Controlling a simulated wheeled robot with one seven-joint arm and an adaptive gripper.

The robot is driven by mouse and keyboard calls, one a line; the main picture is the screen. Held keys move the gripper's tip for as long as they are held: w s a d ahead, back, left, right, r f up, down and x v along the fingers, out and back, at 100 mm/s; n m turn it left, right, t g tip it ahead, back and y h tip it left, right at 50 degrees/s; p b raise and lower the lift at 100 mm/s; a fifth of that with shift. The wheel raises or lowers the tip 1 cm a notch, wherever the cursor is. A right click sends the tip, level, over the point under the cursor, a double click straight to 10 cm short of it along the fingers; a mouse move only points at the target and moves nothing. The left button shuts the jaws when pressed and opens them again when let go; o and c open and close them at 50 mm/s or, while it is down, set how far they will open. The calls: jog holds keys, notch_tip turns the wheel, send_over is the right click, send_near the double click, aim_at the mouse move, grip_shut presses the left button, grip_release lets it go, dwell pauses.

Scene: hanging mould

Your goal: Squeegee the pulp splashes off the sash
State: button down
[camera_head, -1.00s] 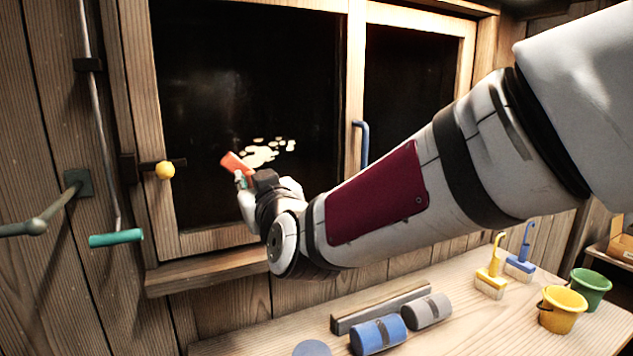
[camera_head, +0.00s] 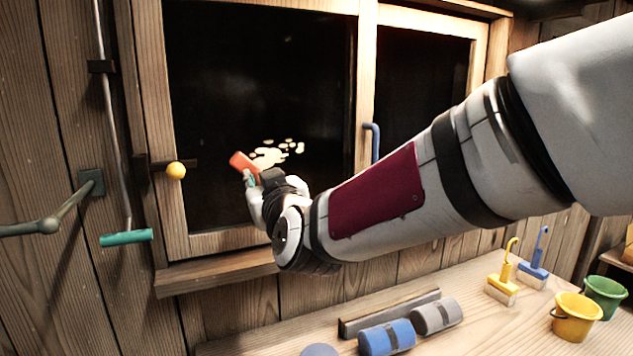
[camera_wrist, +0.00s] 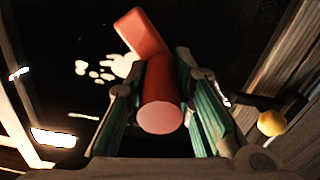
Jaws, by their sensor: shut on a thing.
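The sash is a dark window pane (camera_head: 255,80) in a wooden frame. Pale cream pulp splashes (camera_head: 285,150) lie on its lower middle; they also show in the wrist view (camera_wrist: 98,72). My gripper (camera_head: 252,183) is shut on the red squeegee (camera_head: 243,163), in front of the pane just left of the splashes. In the wrist view the squeegee's round red handle (camera_wrist: 160,105) sits between my green-padded fingers, with its red head (camera_wrist: 141,32) tilted beyond them, beside the splashes. I cannot tell whether the head touches the pane. My wrist hides part of the lower pane.
A yellow knob (camera_head: 176,171) sticks out at the frame's left, and a blue handle (camera_head: 374,142) at its right. A teal-handled rod (camera_head: 126,238) hangs at left. The bench below holds blue and grey rolls, two brushes (camera_head: 502,284) and two buckets (camera_head: 576,318).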

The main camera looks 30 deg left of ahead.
jog(key=shift+w+d+b, duration=3.65)
jog(key=shift+w+b, duration=0.4)
jog(key=shift+w, duration=0.4)
jog(key=shift+s+a+r+p, duration=0.2)
jog(key=shift+s+a+p, duration=0.65)
jog(key=shift+s+a, duration=0.55)
jog(key=shift+s+a+r+p, duration=0.25)
jog(key=shift+s+a+p, duration=0.75)
jog(key=shift+s, duration=0.65)
jog(key=shift+s+a+r+p, duration=0.2)
jog(key=shift+s+a+p, duration=0.5)
jog(key=shift+s+a, duration=0.75)
jog(key=shift+d+r+p, duration=0.15)
jog(key=shift+r+p, duration=0.2)
jog(key=shift+r, duration=0.3)
jog(key=shift+w+d+b, duration=1.35)
jog(key=shift+w+b, duration=0.25)
jog(key=shift+b, duration=0.15)
jog(key=shift+w+d+b, duration=0.55)
jog(key=shift+w+b, duration=0.25)
jog(key=shift+b, duration=0.25)
jog(key=shift+w+d+b, duration=0.55)
jog(key=shift+w+b, duration=0.2)
jog(key=shift+b, duration=0.25)
